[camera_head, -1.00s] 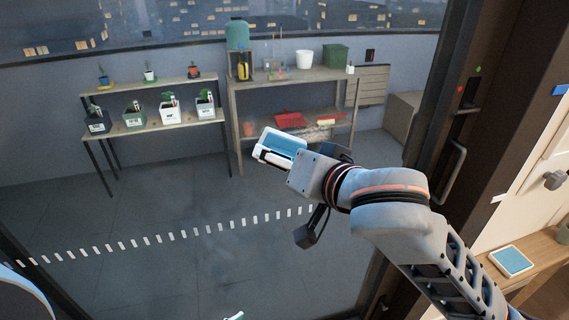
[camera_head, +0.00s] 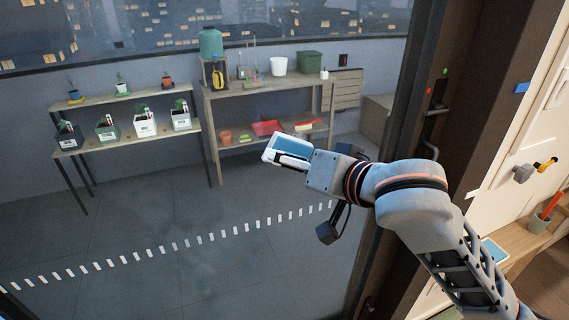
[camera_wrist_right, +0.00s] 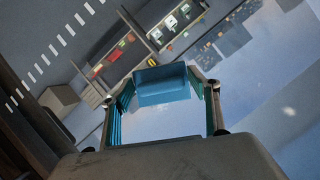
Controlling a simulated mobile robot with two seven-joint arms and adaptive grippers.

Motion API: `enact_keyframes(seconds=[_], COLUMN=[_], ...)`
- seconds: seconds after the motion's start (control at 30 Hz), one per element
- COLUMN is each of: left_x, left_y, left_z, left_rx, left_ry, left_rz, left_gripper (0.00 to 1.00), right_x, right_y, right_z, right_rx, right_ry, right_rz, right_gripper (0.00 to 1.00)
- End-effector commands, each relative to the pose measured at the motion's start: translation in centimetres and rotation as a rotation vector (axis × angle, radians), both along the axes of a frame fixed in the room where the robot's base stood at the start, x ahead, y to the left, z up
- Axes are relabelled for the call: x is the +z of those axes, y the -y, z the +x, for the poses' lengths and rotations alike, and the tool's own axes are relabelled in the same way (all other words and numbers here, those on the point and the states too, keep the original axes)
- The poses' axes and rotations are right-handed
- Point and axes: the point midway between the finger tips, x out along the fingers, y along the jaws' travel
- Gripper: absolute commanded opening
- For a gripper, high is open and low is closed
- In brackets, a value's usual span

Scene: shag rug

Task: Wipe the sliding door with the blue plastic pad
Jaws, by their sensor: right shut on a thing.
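The sliding door (camera_head: 200,250) is a large glass pane with a row of white dashes, framed by a dark post on its right. Faint cloudy marks show on its lower part. My right gripper (camera_head: 287,157) is in front of the pane and shut on the blue plastic pad (camera_head: 292,145), which has a pale edge. In the right wrist view the blue pad (camera_wrist_right: 163,84) shows between the two fingers, and pale blotches show on the right. I cannot tell whether the pad touches the glass. My left gripper is not in view.
Behind the glass stand shelves with potted plants (camera_head: 146,121) and a wooden bench (camera_head: 265,85).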

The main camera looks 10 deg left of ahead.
Motion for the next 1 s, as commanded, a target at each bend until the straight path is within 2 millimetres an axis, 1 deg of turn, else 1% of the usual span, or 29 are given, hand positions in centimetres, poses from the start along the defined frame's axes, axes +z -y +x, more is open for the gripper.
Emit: enact_keyframes(seconds=[0.27,0.6,0.87,1.0], left_x=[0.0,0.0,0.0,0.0], left_y=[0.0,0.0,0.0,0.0], left_z=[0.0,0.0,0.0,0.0], left_rx=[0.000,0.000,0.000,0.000], left_ry=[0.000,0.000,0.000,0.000], left_rz=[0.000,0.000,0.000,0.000], left_gripper=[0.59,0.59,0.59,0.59], right_x=[0.0,0.0,0.1,0.0], right_y=[0.8,2.9,3.6,4.4], right_z=[0.5,2.2,2.7,3.3], right_rx=[0.001,0.000,0.000,-0.002], right_ry=[0.000,0.000,0.001,0.001], right_rz=[0.001,0.000,0.001,0.001], right_gripper=[0.43,0.43,0.43,0.43])
